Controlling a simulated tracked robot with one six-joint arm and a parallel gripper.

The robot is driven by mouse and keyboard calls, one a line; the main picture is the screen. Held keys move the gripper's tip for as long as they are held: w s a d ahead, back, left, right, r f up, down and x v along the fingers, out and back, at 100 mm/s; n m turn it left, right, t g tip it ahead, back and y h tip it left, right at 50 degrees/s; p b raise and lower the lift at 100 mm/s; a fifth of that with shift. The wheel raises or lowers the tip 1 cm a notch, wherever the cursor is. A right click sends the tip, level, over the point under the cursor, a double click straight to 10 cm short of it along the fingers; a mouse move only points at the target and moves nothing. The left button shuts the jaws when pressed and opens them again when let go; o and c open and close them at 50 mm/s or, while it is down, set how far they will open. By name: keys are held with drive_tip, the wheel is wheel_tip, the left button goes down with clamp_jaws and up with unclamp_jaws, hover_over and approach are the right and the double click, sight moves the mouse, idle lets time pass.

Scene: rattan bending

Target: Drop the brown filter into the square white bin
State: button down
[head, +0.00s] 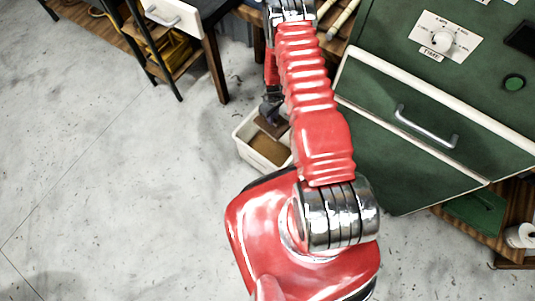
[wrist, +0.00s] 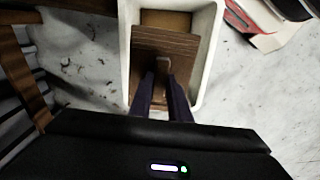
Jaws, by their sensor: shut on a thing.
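The brown filter (wrist: 165,48) is a flat square piece with a small pale tab, seen in the wrist view. My gripper (wrist: 163,75) is shut on it at the tab. The filter hangs over the square white bin (wrist: 211,50), covering much of its opening. A brown surface (wrist: 166,20) shows inside the bin past the filter. In the head view the white bin (head: 242,150) stands on the floor beside the green cabinet, and the filter (head: 271,127) is over its far part under my gripper (head: 272,112). Their exact height gap cannot be told.
The green cabinet (head: 390,150) with a metal handle stands right of the bin. A desk with a white drawer (head: 172,13) and dark legs stands at the upper left. Red and white items (wrist: 255,25) lie right of the bin. The grey floor at left is clear.

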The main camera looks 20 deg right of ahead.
drive_tip(key=shift+f, duration=2.65)
drive_tip(key=c, duration=1.6)
unclamp_jaws()
drive_tip(key=shift+r, duration=0.1)
drive_tip(key=shift+r, duration=6.75)
